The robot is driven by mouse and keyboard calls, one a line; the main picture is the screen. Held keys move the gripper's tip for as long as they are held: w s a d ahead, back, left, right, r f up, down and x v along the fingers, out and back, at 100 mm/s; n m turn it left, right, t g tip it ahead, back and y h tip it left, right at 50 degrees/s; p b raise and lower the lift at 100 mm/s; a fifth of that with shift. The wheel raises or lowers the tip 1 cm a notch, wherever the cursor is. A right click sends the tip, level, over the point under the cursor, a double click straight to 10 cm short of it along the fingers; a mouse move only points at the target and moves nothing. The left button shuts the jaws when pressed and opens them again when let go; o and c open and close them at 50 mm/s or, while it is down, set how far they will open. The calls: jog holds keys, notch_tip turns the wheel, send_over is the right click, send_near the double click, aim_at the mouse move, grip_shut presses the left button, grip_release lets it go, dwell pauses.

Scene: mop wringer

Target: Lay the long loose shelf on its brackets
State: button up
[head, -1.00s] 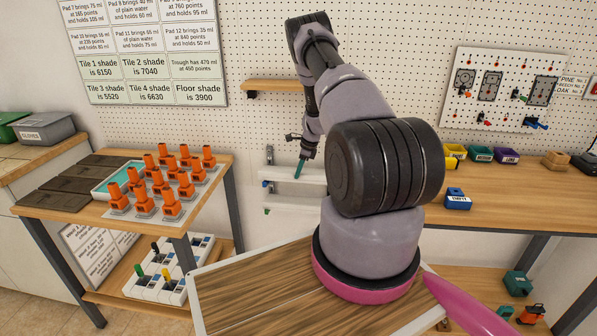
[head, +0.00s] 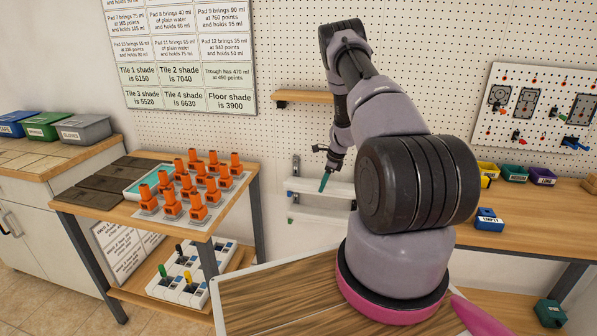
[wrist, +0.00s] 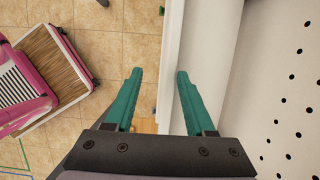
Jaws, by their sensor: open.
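My gripper (head: 325,182) hangs in front of the pegboard wall, close to the upper of two white ledges (head: 342,189). In the wrist view its two teal fingers (wrist: 156,74) are apart with nothing held between them. A white edge (wrist: 171,45) runs between and under the fingers; contact cannot be told. A wooden shelf board (head: 303,96) is on the pegboard above, with a dark bracket (head: 281,104) under its left end. My arm hides its right part. I cannot tell which board is the loose one.
A wooden cart (head: 150,213) with several orange-topped pieces (head: 208,182) stands left of my arm. A workbench (head: 540,212) with a blue bin (head: 489,219) and other coloured bins is at the right. Tiled floor (wrist: 105,50) shows beside the ledge.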

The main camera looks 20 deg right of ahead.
jog(key=s+a, duration=0.6)
jog(key=s, duration=0.4)
jog(key=s+a+r+n+g+h, duration=0.1)
jog(key=a+r+n, duration=0.5)
jog(key=n, duration=0.6)
jog(key=s+a+r+n+g+h, duration=0.1)
jog(key=a+r+n+g, duration=0.3)
jog(key=r+n, duration=0.7)
jog(key=shift+s+a+n+h, duration=0.3)
jog(key=shift+a+n+h, duration=0.1)
jog(key=shift+a+n, duration=0.6)
jog(key=shift+r, duration=0.1)
